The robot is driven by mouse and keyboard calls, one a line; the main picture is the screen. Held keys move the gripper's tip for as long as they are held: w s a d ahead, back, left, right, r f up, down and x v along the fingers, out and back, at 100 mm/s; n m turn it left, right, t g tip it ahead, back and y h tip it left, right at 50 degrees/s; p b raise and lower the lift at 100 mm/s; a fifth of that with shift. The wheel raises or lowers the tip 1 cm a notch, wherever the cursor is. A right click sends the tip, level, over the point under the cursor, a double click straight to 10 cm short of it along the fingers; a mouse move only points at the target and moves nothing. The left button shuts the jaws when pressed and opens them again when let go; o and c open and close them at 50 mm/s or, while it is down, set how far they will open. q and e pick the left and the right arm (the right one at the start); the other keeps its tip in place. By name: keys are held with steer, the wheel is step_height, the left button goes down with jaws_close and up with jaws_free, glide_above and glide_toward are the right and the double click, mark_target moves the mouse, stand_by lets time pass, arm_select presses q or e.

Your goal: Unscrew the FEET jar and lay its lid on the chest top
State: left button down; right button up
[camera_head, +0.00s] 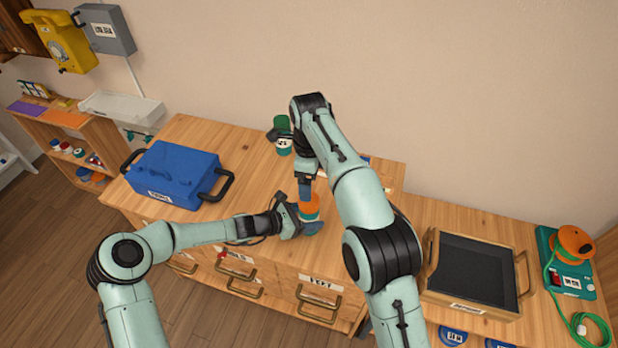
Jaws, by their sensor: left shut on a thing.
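An orange-lidded jar (310,211) stands on the wooden chest top (240,205) near its front edge. No label on it can be read. My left gripper (300,222) is shut around this jar from the left, low on its side. My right gripper (305,192) points down just above the orange lid. Its fingers are seen edge-on, so their opening and any contact with the lid cannot be told. A second jar with a green lid (282,134) stands farther back on the chest, partly beside my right arm's wrist. Its label is too small to read.
A blue toolbox (175,174) with black handles sits on the chest's left. A wooden tray with a dark inside (472,272) and a green board with an orange reel (574,243) lie on the lower right surface. Bare chest top shows between toolbox and jars.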

mark_target(309, 215)
steer(key=shift+f+m, duration=0.1)
steer(key=shift+m, duration=0.5)
steer(key=shift+f, duration=3.9)
